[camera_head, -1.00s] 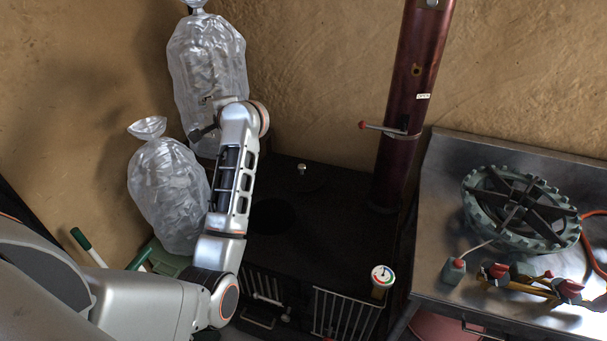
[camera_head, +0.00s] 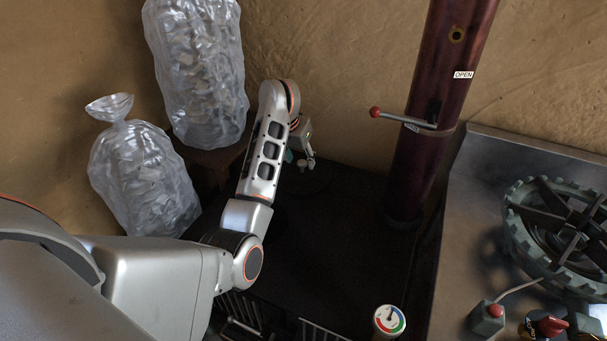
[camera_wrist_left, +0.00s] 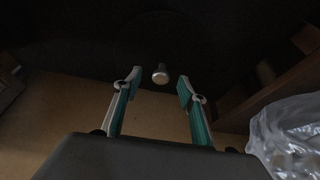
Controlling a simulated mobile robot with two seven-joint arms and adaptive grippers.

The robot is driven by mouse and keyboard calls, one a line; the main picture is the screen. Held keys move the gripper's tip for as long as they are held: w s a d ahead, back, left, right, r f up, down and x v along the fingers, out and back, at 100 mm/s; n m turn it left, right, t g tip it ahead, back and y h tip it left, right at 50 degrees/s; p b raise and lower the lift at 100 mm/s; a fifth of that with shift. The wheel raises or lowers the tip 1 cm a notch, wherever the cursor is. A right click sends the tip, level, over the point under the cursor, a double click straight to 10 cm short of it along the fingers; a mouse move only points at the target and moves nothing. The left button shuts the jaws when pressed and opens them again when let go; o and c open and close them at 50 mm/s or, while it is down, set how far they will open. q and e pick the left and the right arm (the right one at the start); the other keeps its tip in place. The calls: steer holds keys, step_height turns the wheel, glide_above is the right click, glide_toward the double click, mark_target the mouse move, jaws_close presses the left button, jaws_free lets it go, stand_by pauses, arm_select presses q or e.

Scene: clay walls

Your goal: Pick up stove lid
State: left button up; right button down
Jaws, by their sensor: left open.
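The stove lid (camera_head: 316,182) is a dark round disc on the black stove top, hard to tell from the surface around it. Its small pale knob (camera_wrist_left: 160,74) shows in the left wrist view, between and just beyond the two fingers. My left gripper (camera_head: 303,157) is at the lid, partly hidden behind my own arm in the head view. In the left wrist view the gripper (camera_wrist_left: 159,84) is open, its teal-padded fingers on either side of the knob with a gap to each. My right gripper is in neither view.
A dark red stovepipe (camera_head: 432,110) with a red-tipped lever (camera_head: 402,118) rises right of the lid. Clear plastic bags (camera_head: 143,180) stand at the left. A metal counter (camera_head: 475,220) with a burner (camera_head: 570,225) is at the right. A gauge (camera_head: 388,321) sits at the stove's front.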

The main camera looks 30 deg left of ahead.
mark_target(302, 162)
arm_select(q)
steer(key=x, duration=0.2)
steer(key=b+x, duration=0.1)
steer(key=x, duration=0.1)
steer(key=shift+w+a+f, duration=0.15)
steer(key=shift+w+f, duration=0.05)
steer(key=shift+w, duration=0.2)
jaws_close()
steer(key=shift+r, duration=0.15)
